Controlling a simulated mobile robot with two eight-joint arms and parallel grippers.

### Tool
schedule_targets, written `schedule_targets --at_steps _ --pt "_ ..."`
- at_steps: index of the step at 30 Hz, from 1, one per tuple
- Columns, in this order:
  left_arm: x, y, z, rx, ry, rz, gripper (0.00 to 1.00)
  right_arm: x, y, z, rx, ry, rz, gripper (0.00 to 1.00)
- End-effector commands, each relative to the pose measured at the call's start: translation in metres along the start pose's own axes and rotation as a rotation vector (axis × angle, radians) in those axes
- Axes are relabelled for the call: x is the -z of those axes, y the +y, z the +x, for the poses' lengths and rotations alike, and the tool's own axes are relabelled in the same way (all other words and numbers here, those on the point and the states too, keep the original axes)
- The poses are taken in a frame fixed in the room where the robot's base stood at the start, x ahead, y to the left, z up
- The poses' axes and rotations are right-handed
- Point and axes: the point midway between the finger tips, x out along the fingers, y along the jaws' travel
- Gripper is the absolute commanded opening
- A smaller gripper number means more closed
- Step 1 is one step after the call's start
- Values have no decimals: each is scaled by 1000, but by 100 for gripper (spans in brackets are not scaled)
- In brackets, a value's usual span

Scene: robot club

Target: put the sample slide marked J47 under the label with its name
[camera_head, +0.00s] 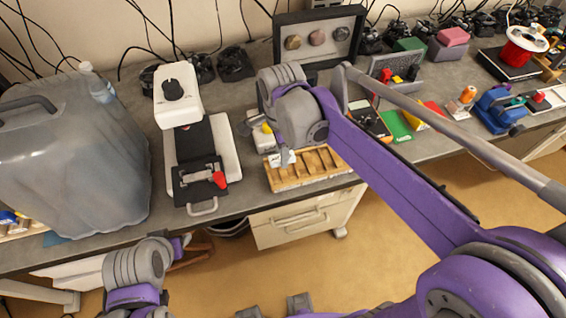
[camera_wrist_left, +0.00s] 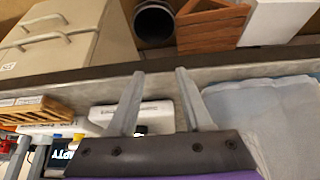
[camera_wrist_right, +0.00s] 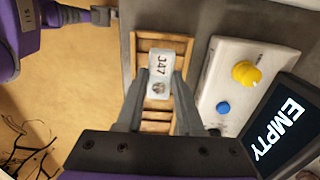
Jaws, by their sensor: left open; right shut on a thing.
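The sample slide marked J47 (camera_wrist_right: 158,64) is pale, with a grey round spot below its lettering. My right gripper (camera_wrist_right: 160,78) is shut on it, one finger on each side. In the head view the slide (camera_head: 287,158) is at the left part of the slotted wooden rack (camera_head: 326,163). The right wrist view shows it over the rack (camera_wrist_right: 183,45); I cannot tell whether it touches the slots. Small white labels (camera_wrist_left: 20,101) show by the rack in the left wrist view, too small to read. My left gripper (camera_wrist_left: 160,75) is open and empty.
Beside the rack is a white device with a yellow knob (camera_wrist_right: 246,73), a blue button and a screen (camera_wrist_right: 285,120) reading EMPTY. A white microscope-like instrument (camera_head: 222,150) stands left of the rack, and a large grey container (camera_head: 70,160) farther left. Drawers (camera_head: 300,218) are below the bench.

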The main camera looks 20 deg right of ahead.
Motion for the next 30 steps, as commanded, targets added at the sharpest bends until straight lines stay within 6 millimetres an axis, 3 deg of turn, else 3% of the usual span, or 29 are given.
schedule_targets --at_steps 10,23,24,28,30 --pt "-3 0 3 0 -3 0 50 0 0 43 0 0 0 0" --pt "-6 0 5 0 -5 0 50 0 0 50 -1 0 0 0" --pt "-6 0 5 0 -5 0 50 0 0 49 0 0 0 42" --pt "-5 0 5 0 -5 0 50 0 0 48 0 0 0 65" --pt "-5 0 4 0 -4 0 50 0 0 48 0 0 0 66"
